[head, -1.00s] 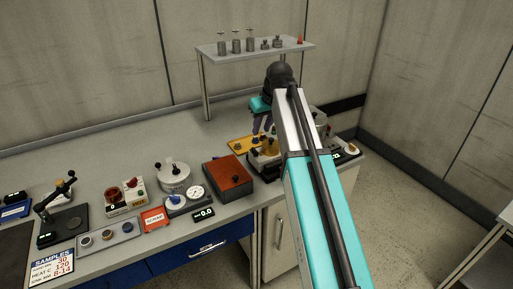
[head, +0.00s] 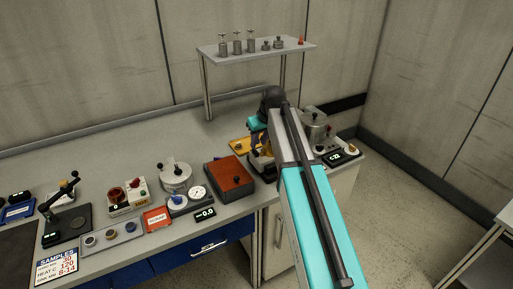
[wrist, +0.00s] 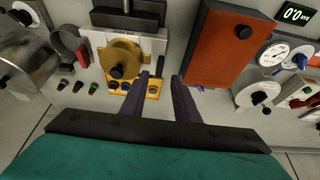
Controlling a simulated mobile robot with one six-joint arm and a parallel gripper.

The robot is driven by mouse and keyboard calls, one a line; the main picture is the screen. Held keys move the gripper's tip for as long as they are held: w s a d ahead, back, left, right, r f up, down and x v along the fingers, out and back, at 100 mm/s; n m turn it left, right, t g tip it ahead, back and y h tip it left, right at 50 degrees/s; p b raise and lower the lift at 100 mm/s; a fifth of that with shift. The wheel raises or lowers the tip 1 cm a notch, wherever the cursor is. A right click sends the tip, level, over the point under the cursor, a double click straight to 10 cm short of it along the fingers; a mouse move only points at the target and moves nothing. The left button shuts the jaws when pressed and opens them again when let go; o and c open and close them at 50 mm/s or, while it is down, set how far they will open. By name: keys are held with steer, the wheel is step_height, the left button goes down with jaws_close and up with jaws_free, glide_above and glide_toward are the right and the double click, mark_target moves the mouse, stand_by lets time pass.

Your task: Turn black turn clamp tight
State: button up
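A brass-coloured round drum (wrist: 122,55) is in the wrist view, left of my fingers, with a black knob (wrist: 117,72) on it. The knob may be the black turn clamp; I cannot tell for sure. A black block (wrist: 128,12) stands behind the drum. My gripper (wrist: 160,77) is open and empty, its two dark purple fingers apart, the left tip near the drum's edge. In the head view the gripper is partly hidden behind my arm, above the yellow tray (head: 240,146).
A red-brown box (head: 229,178) stands left of the gripper in the head view; it is right of the fingers in the wrist view (wrist: 217,45). A metal pot (head: 314,127) and a black display (head: 341,157) are at right. A shelf (head: 255,48) with weights stands behind.

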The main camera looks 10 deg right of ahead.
mark_target(255, 151)
steer(key=shift+p+x, duration=0.8)
steer(key=shift+x, duration=2.05)
jaws_close()
steer(key=shift+a, duration=0.15)
steer(key=shift+f, duration=0.1)
